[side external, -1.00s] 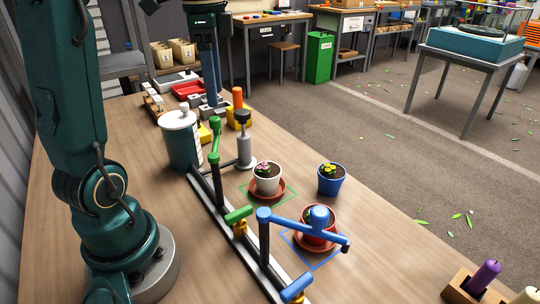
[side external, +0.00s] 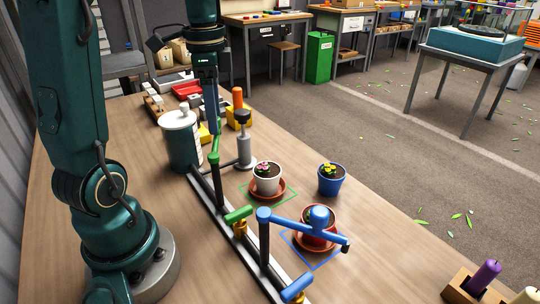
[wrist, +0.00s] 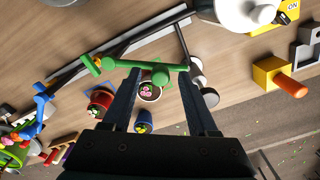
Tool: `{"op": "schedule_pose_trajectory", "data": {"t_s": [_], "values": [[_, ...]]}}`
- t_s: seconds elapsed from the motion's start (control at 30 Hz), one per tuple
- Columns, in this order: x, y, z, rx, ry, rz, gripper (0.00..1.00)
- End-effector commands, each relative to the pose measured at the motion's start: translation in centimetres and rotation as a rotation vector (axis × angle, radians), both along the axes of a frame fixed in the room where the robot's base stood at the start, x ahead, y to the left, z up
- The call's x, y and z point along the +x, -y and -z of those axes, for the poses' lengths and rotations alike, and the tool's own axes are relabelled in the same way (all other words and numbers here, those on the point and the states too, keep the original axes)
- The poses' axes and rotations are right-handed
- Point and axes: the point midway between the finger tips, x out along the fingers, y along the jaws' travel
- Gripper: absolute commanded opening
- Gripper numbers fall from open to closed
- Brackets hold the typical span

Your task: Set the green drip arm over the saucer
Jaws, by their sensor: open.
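The green drip arm (side external: 215,158) sits on top of a dark post on the rail and points toward the back, away from its saucer. In the wrist view the green drip arm (wrist: 115,62) runs across just past my fingertips. The terracotta saucer (side external: 283,192) stands in a green outlined square, under a white pot (side external: 267,181) with pink flowers. My gripper (side external: 214,130) is open at the arm's far end, hiding part of it. In the wrist view my gripper (wrist: 158,74) has its fingers wide apart; whether they touch the arm cannot be told.
A blue drip arm (side external: 290,218) reaches over a red pot on another saucer. A blue pot (side external: 330,180) stands behind. A grey stand with a dark top (side external: 244,145) is close right of my gripper, and a dark green canister (side external: 181,145) is close left.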

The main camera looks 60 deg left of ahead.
Motion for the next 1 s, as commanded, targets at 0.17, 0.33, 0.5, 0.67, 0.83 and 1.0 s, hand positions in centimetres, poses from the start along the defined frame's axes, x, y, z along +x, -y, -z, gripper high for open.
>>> {"op": "schedule_pose_trajectory", "data": {"t_s": [0.17, 0.33, 0.5, 0.67, 0.83, 1.0], "values": [[0.0, 0.0, -0.02, 0.0, 0.0, 0.0, 0.1], [-0.01, 0.02, -0.03, -0.001, 0.0, 0.0, 0.0], [-0.02, 0.03, -0.04, -0.001, 0.0, 0.0, 0.0], [-0.03, 0.05, -0.05, -0.002, -0.001, 0.0, 0.0], [-0.03, 0.07, -0.06, -0.003, -0.001, 0.0, 0.0], [-0.04, 0.08, -0.06, -0.003, -0.001, 0.0, 0.0]]}}
